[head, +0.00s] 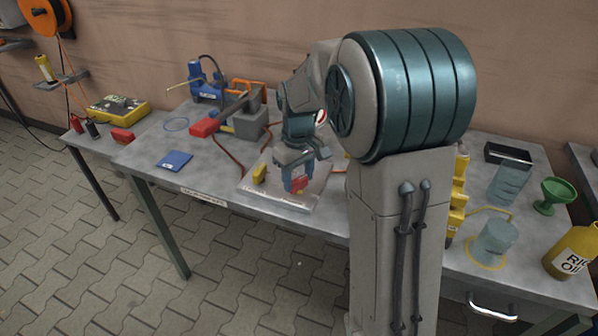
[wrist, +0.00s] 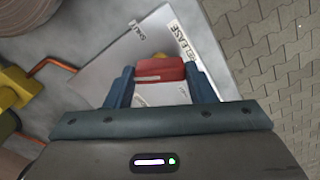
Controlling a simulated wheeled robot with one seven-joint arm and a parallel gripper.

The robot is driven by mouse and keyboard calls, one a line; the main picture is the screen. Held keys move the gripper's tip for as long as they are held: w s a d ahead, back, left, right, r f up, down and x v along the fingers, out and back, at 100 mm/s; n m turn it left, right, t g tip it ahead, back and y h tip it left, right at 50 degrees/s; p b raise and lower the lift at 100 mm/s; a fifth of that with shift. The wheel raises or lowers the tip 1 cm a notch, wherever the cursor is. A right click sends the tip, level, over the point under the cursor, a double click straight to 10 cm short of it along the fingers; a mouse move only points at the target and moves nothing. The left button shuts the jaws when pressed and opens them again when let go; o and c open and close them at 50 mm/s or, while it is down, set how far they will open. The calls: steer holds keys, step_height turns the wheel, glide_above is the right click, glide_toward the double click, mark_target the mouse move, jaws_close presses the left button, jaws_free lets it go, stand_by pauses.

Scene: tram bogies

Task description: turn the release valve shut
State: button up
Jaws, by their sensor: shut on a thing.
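The release valve's red handle (wrist: 160,70) is between the two blue fingers of my gripper (wrist: 161,88) in the wrist view. The fingers are shut on it from both sides. In the head view the red handle (head: 299,184) shows just below my gripper (head: 296,183), over a pale plate (head: 262,195) on the table. The plate carries the printed words "RELEASE" and "SHUT" near its edge in the wrist view (wrist: 178,32).
A yellow part (head: 259,174) stands on the plate's left side. A blue card (head: 174,160) lies on the table to the left. A grey block and red-handled tool (head: 205,127) are behind. At right are a beaker (head: 495,240), a green funnel (head: 553,193) and an oil bottle (head: 572,252).

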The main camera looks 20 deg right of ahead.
mark_target(299, 180)
steer(key=m+p, duration=0.2)
steer(key=m, duration=0.4)
steer(key=shift+r+m, duration=0.1)
steer(key=shift+m, duration=0.2)
steer(key=m+p, duration=0.1)
steer(key=m, duration=0.4)
steer(key=shift+p, duration=0.35)
steer(key=shift+m, duration=0.4)
steer(key=o, duration=1)
step_height(299, 180, up, 14)
steer(key=shift+f+p, duration=0.2)
steer(key=shift+p, duration=0.6)
